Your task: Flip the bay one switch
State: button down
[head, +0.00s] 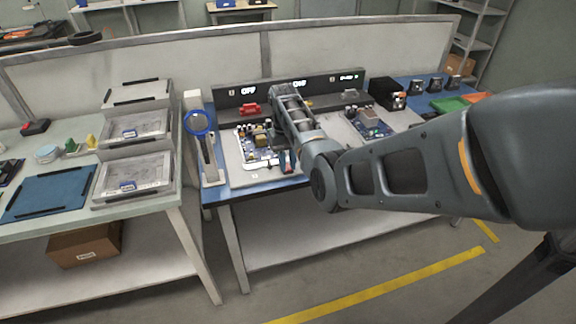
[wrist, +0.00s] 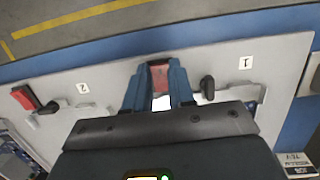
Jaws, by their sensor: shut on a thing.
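The bay one switch (wrist: 159,76) is a red block on the pale panel (wrist: 225,68), on the same side as the label "1" (wrist: 246,62). My gripper (wrist: 158,66) is shut on it, with one blue finger at each side of the red. In the head view my gripper (head: 287,163) is low at the front of the left board's panel (head: 232,164), and my arm hides part of the bench. The switch's tilt cannot be told. A lit display (head: 248,91) above the left board reads OFF.
A black knob (wrist: 207,87) stands close beside my gripper. A second red switch (wrist: 25,97) and black knob (wrist: 48,107) are at the left of the wrist view, near label "2" (wrist: 83,88). A blue ring holder (head: 196,122) stands left of the panel.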

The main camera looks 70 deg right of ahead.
jog(key=shift+w+d+g+y, duration=0.1)
jog(key=shift+g+y, duration=0.2)
jog(key=c, duration=1)
grip_release()
jog(key=shift+o, duration=0.2)
jog(key=b+v, duration=0.1)
jog(key=v, duration=0.7)
